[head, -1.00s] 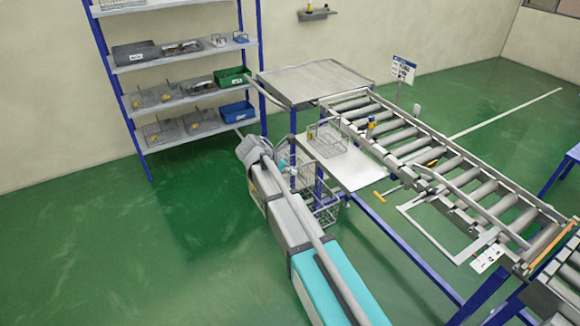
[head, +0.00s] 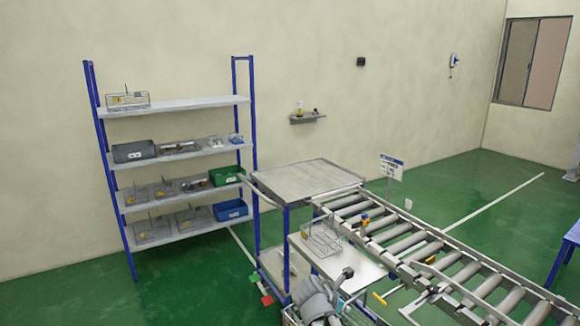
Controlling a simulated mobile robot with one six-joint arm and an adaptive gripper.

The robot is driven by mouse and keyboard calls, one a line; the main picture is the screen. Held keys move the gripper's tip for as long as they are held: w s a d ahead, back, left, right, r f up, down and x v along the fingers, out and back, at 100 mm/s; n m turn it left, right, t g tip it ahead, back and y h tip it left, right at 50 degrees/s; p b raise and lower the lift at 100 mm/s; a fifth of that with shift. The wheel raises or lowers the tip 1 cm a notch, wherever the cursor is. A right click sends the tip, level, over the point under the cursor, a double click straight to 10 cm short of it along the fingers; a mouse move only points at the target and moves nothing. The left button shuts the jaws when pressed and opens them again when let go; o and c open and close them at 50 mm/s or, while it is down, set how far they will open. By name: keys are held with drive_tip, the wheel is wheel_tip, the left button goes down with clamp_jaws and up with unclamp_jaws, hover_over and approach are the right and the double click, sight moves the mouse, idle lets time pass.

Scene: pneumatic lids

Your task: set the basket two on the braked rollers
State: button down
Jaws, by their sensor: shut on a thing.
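A wire basket (head: 290,317) shows at the bottom edge, mostly cut off by the frame. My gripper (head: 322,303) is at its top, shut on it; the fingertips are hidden. The held basket is in front of the conveyor's near side, lower left of the rollers. The roller conveyor (head: 445,262) runs from the centre to the lower right, and the rollers in view are bare. A yellow-tipped handle (head: 379,298) sticks out at its near side. I cannot tell which rollers are braked, nor read a number on any basket.
Another wire basket (head: 322,240) stands on the white side shelf (head: 352,268) beside the rollers. A steel-topped table (head: 300,180) adjoins the conveyor's far end. A rack (head: 175,102) at left holds bins and wire baskets. A sign (head: 391,167) stands behind the conveyor.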

drive_tip(key=shift+s+d+f, duration=0.1)
drive_tip(key=shift+s+d, duration=0.9)
drive_tip(key=shift+s, duration=0.05)
